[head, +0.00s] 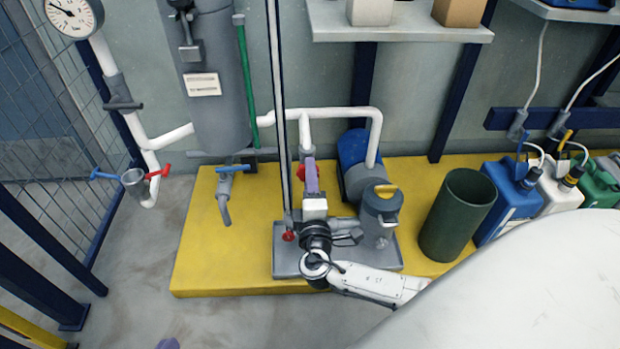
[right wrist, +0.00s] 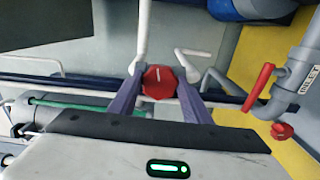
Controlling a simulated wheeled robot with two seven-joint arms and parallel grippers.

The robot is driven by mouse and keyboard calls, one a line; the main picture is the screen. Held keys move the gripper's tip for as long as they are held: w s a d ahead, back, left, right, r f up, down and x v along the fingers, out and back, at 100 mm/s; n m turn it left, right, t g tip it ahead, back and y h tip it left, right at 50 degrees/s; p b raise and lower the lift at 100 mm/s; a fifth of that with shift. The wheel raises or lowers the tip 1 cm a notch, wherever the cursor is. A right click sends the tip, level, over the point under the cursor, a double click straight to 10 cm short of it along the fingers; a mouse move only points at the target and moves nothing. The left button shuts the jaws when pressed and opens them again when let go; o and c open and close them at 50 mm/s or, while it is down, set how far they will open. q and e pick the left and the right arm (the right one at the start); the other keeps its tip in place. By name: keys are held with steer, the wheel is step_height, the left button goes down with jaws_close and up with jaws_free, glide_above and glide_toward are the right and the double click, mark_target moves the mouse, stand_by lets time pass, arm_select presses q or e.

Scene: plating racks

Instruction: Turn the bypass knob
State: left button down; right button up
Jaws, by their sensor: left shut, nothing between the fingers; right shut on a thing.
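The red knob (right wrist: 158,82), faceted with a white line on its face, sits between the two purple fingers of my right gripper (right wrist: 160,88) in the right wrist view. The fingers are shut on its sides. In the head view my right gripper (head: 310,165) reaches to the white pipe behind the pump, and the red knob (head: 300,172) shows partly beside its fingers. I cannot read a bypass label on it. Only a purple fingertip of my left gripper (head: 168,343) shows at the bottom edge, away from the pipework; it is shut and empty.
A second red knob (head: 289,236) lies low by the pump base, and a red lever (right wrist: 260,85) is on a grey pipe. A grey tank (head: 215,110), grey filter pot (head: 382,215), green bin (head: 458,215) and blue jerrycan (head: 507,200) stand around. A thin vertical pole is close left.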

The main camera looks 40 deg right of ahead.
stand_by(0.4)
steer(key=o, duration=1.1)
steer(key=shift+c, duration=0.2)
